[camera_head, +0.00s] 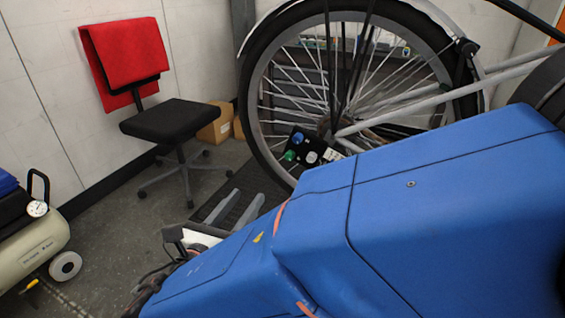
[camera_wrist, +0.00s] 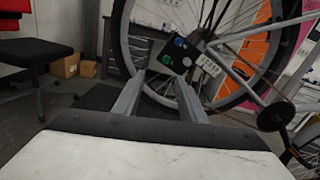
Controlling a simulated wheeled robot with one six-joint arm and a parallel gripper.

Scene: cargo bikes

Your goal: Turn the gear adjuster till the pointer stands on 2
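A small black box (camera_head: 301,142) is mounted by the bike wheel's hub. It carries a blue knob (camera_head: 298,137), a green knob (camera_head: 290,155) and a pale round part (camera_head: 312,157); a white marked plate (camera_head: 331,155) sits on its right. The wrist view also shows the box (camera_wrist: 158,50), with the knobs near its middle and the white plate (camera_wrist: 209,66) to the right. I cannot tell which part is the gear adjuster, and the pointer and numbers are too small to read. My gripper (camera_wrist: 160,76) is open and empty, its two grey fingers apart, short of the box.
The spoked wheel (camera_head: 255,105) stands behind the box. A black chair with a red cloth (camera_head: 125,55) is at the left, cardboard boxes (camera_head: 216,124) beyond it. A compressor (camera_head: 38,240) stands at the lower left. Floor between chair and compressor is clear.

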